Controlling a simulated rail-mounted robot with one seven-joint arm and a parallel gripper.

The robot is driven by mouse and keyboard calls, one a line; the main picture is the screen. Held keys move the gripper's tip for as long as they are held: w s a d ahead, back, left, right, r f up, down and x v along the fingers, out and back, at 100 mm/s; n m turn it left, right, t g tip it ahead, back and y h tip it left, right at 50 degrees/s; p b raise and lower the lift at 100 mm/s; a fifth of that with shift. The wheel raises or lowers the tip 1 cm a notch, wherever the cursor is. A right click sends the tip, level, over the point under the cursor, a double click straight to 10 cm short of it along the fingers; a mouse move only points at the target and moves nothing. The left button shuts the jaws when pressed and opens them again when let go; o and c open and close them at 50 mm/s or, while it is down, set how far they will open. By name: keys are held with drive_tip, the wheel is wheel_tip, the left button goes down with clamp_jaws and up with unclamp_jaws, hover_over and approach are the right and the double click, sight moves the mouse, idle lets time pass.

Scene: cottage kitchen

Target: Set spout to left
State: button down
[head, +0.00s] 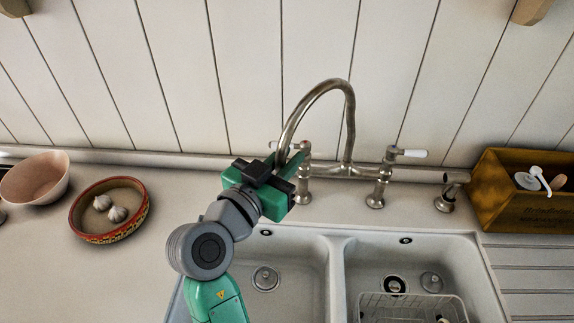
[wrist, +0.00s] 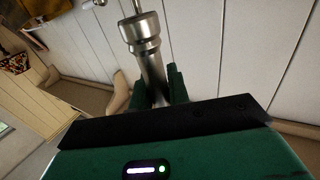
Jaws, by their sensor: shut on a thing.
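The spout (head: 322,88) is a tall curved metal neck that rises from the tap body behind the double sink and arches over to the left. My gripper (head: 289,159) is shut on the spout near its outlet end, above the left basin's back edge. In the wrist view the spout's outlet end (wrist: 141,32) runs down between the two green fingers of my gripper (wrist: 163,85). The fingers hide part of the spout there.
Tap handles stand at the base, the right one (head: 390,168) with a white lever. The left basin (head: 290,262) and right basin (head: 400,255) lie in front. A wooden crate (head: 522,208) is at right; a bowl with garlic (head: 82,230) and a pink bowl (head: 35,178) are at left.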

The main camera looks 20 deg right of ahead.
drive_tip(key=c, duration=1.3)
unclamp_jaws()
drive_tip(key=shift+c, duration=0.2)
drive_tip(key=v, duration=0.8)
drive_tip(key=shift+p, duration=0.3)
drive_tip(key=shift+d, duration=0.1)
